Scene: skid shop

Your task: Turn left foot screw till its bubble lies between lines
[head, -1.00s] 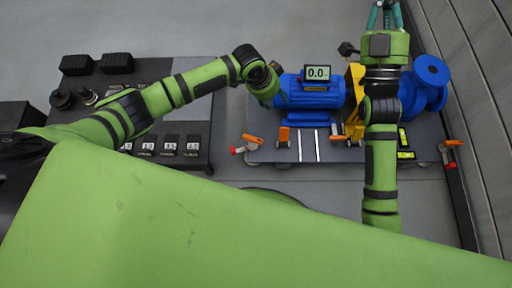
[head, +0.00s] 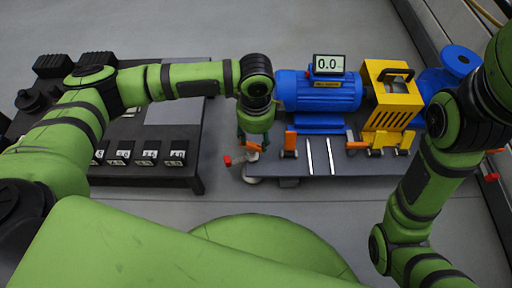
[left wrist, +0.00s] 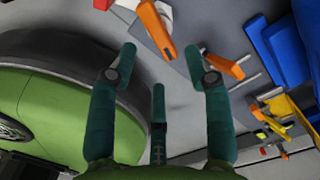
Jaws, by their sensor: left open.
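The left foot screw (head: 252,147) has an orange lever and a red part beside it, at the skid's near left corner. In the left wrist view its orange lever (left wrist: 155,30) lies just beyond the fingertips. My left gripper (head: 253,140) points down over it in the head view. Its teal fingers (left wrist: 160,58) are spread, with nothing between them in the left wrist view. Whether a finger touches the lever I cannot tell. The bubble levels are not visible; my right arm crosses that side of the skid. My right gripper is out of view.
A blue motor (head: 318,92) with a display (head: 328,64) reading 0.0 stands on the grey skid (head: 345,163), beside a yellow guard (head: 393,97). Other orange levers (head: 290,141) line the near side. A dark bench (head: 190,178) with labelled black blocks stands left.

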